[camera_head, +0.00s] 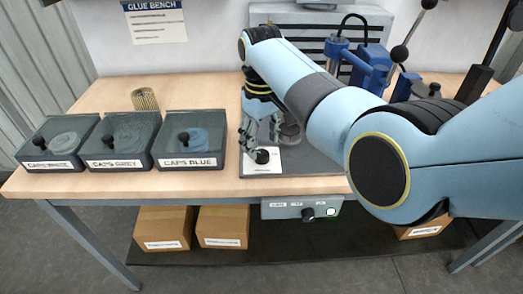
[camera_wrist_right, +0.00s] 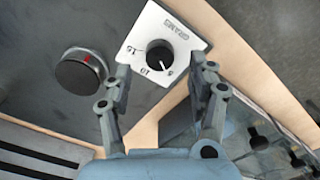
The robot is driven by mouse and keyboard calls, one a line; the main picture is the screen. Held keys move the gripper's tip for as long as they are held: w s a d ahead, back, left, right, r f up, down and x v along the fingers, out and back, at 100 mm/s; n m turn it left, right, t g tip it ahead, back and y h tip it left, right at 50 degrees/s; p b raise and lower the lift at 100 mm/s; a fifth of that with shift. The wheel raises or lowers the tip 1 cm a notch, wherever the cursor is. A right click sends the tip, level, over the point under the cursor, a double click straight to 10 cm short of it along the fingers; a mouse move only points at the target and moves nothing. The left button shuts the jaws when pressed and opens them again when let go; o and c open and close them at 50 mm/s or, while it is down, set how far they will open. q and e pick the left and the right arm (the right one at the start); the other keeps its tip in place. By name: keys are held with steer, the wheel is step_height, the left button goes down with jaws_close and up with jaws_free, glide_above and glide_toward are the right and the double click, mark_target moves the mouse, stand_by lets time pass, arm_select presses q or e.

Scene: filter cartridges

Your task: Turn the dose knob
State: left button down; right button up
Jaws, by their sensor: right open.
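The dose knob (camera_wrist_right: 160,54) is a small black round knob on a white plate (camera_wrist_right: 185,40) marked GRAMS, with 5, 10 and 15 around it. In the head view the knob (camera_head: 263,157) sits near the front of the bench. My right gripper (camera_head: 257,135) is over the plate, pointing down. In the right wrist view the open fingers (camera_wrist_right: 166,70) have the knob in the gap between their tips, slightly beyond them; no contact shows. My left gripper is out of view.
A dark round cap with a red mark (camera_wrist_right: 82,72) stands beside the plate. Bins labelled CAPS GREY (camera_head: 122,140) and CAPS BLUE (camera_head: 190,138) stand left, with a ribbed cartridge (camera_head: 145,99) behind. Blue machinery (camera_head: 372,65) stands behind my arm. A control box (camera_head: 300,208) hangs under the front edge.

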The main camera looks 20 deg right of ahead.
mark_target(262, 153)
steer(key=shift+f, duration=1.75)
steer(key=c, duration=1.1)
